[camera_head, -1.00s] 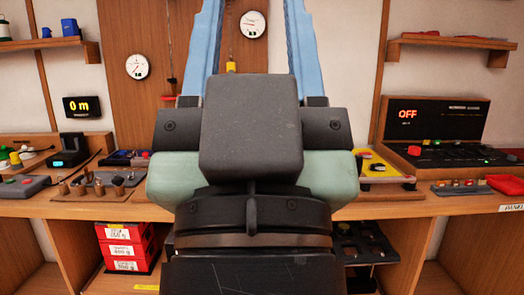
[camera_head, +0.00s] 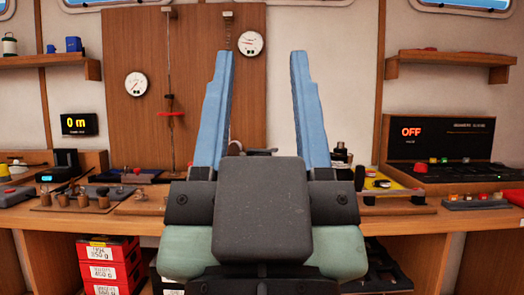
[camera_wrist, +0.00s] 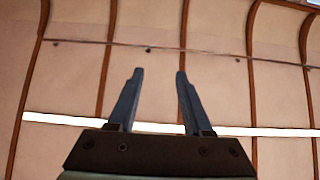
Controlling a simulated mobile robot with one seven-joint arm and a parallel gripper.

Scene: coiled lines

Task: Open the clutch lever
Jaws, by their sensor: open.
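My gripper (camera_head: 261,52) stands upright in the middle of the head view, open and empty, its two blue fingers pointing up and well apart. The wrist view also shows the open gripper (camera_wrist: 159,71) with only wall or ceiling panels behind it. I cannot clearly pick out the clutch lever. A small dark fitting (camera_head: 258,152) shows between the fingers, low against the wooden backboard (camera_head: 190,50), with its lower part hidden by my gripper. I cannot tell whether it is the lever. A vertical rod with a red piece (camera_head: 171,114) is left of the gripper.
A wooden bench (camera_head: 90,217) runs across behind my gripper. It carries a grey box with pegs (camera_head: 85,200), a yellow panel (camera_head: 381,182) and a black console (camera_head: 440,150). Red boxes (camera_head: 108,265) sit below. Wall shelves (camera_head: 447,58) are at both sides.

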